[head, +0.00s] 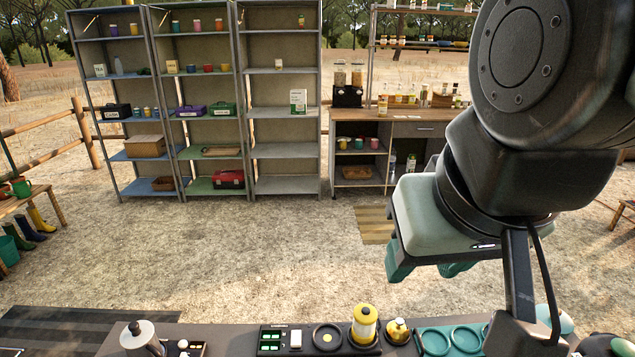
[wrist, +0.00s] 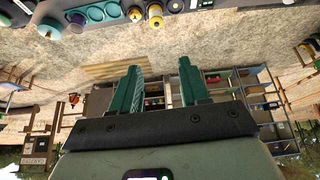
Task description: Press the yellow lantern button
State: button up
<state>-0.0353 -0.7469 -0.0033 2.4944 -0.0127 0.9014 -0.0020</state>
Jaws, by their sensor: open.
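A yellow lantern (head: 365,325) with a pale middle band stands at the front edge of the tailgate, on a dark round base. It also shows near the top of the wrist view (wrist: 155,17). My gripper (head: 424,271) hangs above and beyond the tailgate, apart from the lantern. Its teal fingers (wrist: 159,68) are spread and empty in the wrist view.
A moka pot (head: 142,341), a panel with green lit keys (head: 271,341) and a teal tray with rings (head: 418,341) share the tailgate. Bare ground lies beyond, with shelves (head: 284,112) and a wooden counter (head: 360,115) far back.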

grip_shut()
dwell(1.2)
